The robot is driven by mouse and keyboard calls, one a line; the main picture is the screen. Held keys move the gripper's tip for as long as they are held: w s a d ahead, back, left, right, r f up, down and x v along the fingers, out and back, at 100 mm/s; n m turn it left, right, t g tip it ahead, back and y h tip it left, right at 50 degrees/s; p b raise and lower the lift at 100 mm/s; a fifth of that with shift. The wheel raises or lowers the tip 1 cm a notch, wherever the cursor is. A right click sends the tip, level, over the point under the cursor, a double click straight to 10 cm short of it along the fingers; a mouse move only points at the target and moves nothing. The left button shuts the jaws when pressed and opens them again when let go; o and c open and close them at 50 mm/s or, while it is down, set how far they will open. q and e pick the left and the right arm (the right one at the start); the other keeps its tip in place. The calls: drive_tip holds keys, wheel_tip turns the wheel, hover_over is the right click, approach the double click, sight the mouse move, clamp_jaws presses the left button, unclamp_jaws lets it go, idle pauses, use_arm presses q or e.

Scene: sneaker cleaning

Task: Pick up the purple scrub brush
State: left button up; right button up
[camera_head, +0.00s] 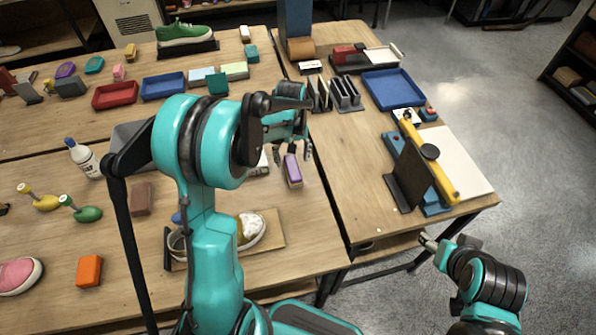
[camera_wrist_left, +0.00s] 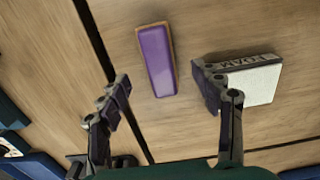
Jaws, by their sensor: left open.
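The purple scrub brush (camera_head: 292,171) lies on the wooden table near its right edge. It also shows in the left wrist view (camera_wrist_left: 157,60), its purple top facing the camera. My left gripper (camera_head: 293,153) is open just above and behind the brush in the head view. In the left wrist view my left gripper's (camera_wrist_left: 161,79) fingers stand apart on either side of the brush's line, with nothing between them gripped. My right gripper (camera_head: 429,241) is at the lower right, off the tables; its jaws are too small to judge.
A white block marked FOAM (camera_wrist_left: 250,82) lies close beside the brush, near one left finger. A sneaker (camera_head: 251,230) on a board is in front. A blue tray (camera_head: 393,89) and dark slotted holders (camera_head: 346,94) stand on the right table. A gap separates the tables.

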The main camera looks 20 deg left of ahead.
sight(293, 166)
use_arm(q)
drive_tip(key=f, duration=0.2)
drive_tip(key=f+b, duration=0.1)
drive_tip(key=f, duration=0.1)
drive_tip(key=f+b, duration=0.1)
drive_tip(key=f, duration=0.1)
drive_tip(key=shift+w+a+f, duration=0.1)
drive_tip(key=shift+w, duration=0.2)
clamp_jaws()
drive_tip(key=shift+r, duration=0.2)
